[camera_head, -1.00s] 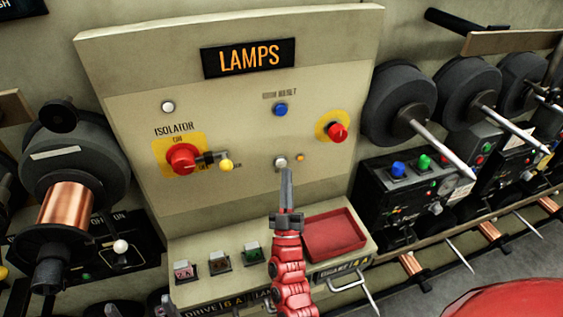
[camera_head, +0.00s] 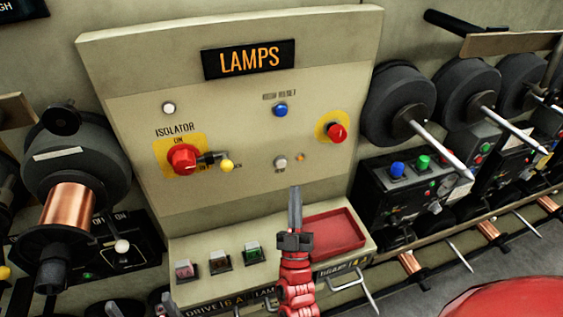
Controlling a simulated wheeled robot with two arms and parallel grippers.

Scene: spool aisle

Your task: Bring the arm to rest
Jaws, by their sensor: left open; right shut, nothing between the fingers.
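One red arm of mine comes up from the bottom middle in the head view. Its gripper, my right gripper (camera_head: 295,190), has dark fingers pressed together, pointing up, with nothing between them. The fingertips show just below the small white push button (camera_head: 280,162) on the LAMPS panel (camera_head: 230,190), apart from it in the picture. The gripper's wrist overlaps the left edge of the red tray (camera_head: 335,232). My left gripper is not in view.
The panel carries a red isolator knob (camera_head: 183,159) with a yellow-tipped lever, a blue button (camera_head: 280,110) and a red button (camera_head: 337,132). A copper spool (camera_head: 69,206) stands at left. Dark spindles with pale rods (camera_head: 445,149) stick out at right.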

